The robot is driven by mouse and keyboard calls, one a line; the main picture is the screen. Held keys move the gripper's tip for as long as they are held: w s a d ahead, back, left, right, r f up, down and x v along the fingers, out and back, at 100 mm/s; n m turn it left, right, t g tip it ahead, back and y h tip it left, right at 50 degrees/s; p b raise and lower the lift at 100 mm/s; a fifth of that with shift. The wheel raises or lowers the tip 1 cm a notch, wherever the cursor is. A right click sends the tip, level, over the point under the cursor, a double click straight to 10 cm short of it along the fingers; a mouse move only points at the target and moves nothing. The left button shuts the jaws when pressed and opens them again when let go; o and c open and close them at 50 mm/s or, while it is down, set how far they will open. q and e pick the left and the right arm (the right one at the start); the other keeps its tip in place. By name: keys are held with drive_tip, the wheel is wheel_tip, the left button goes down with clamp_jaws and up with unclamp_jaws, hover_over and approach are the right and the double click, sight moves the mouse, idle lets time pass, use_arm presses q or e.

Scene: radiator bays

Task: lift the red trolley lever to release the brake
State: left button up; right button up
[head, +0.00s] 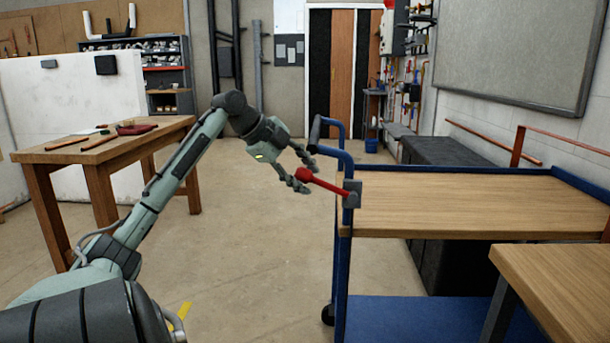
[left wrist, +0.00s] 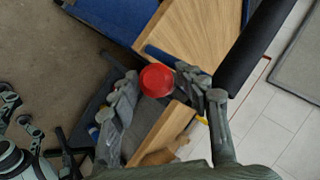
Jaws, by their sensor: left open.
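The red lever (head: 325,184) sticks out to the left from a grey bracket (head: 351,194) on the near left corner post of the blue trolley (head: 341,270). It slants slightly upward to a thicker red end. My left gripper (head: 306,175) is open, with its fingertips above and below that end. In the left wrist view the round red end of the lever (left wrist: 157,79) shows between the two spread fingers. I cannot tell whether either finger touches it. The rest of the lever is hidden there. My right gripper does not show in the head view.
The trolley has a wooden top (head: 450,205) and a dark push handle (head: 315,130) just beyond the lever. A wooden workbench (head: 60,153) with tools stands at left. Another wooden table (head: 570,275) is at near right. The floor (head: 240,240) between is clear.

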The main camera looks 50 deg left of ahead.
use_arm(q)
drive_tip(key=shift+r, duration=0.1)
drive_tip(key=v, duration=0.7)
drive_tip(key=shift+s+r, duration=0.15)
drive_tip(key=shift+r, duration=0.05)
drive_tip(key=shift+s+r, duration=0.1)
drive_tip(key=shift+s, duration=0.05)
idle(0.4)
